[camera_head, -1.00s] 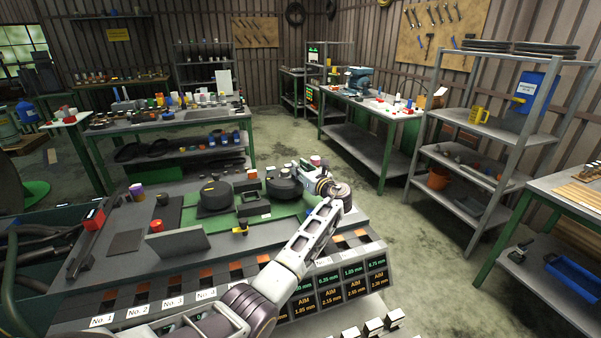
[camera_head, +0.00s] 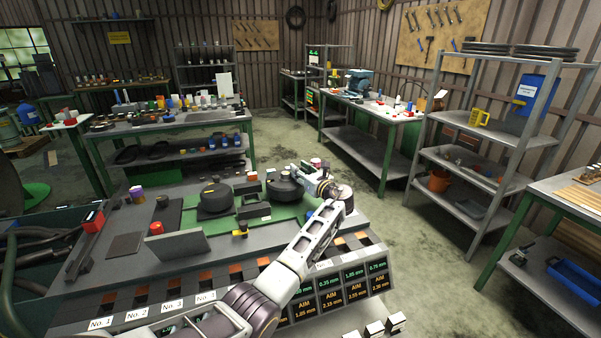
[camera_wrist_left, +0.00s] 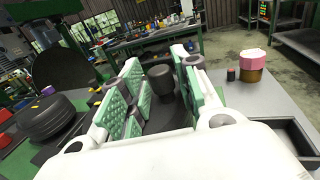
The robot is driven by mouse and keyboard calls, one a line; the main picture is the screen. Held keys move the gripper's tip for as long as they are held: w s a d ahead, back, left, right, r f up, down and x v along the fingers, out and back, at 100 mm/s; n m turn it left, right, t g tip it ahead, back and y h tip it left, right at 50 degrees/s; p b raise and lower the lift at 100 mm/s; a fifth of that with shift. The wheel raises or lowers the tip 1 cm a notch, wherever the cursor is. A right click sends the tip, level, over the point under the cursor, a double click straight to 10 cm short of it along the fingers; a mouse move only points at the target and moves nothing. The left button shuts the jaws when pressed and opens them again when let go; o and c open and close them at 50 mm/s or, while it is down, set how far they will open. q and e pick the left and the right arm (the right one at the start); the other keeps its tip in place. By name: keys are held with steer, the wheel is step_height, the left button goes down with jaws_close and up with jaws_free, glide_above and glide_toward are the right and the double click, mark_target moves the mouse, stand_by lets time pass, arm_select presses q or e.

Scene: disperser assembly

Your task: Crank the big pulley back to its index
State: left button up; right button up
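My left gripper (camera_head: 306,172) is over the right part of the grey bench, beside a black round pulley (camera_head: 284,189). A second black round part (camera_head: 215,196) sits left of it; I cannot tell for sure which is the big pulley. In the left wrist view, the green-padded fingers stand apart on either side of a dark knob (camera_wrist_left: 160,80). The view does not settle whether the pads press on the knob. A black wheel (camera_wrist_left: 48,118) lies to the left in that view. No index mark can be made out. My right gripper is not in view.
A red-topped part (camera_head: 155,229), a yellow-and-black part (camera_head: 240,230) and an upright grey plate (camera_head: 178,245) stand on the bench's front. A pink-topped brass cylinder (camera_wrist_left: 252,65) stands right of the gripper in the wrist view. A display panel (camera_head: 335,285) lines the bench's front edge.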

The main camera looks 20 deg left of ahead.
arm_select(q)
steer(key=v, duration=1.2)
steer(key=shift+f, duration=0.1)
stand_by(0.4)
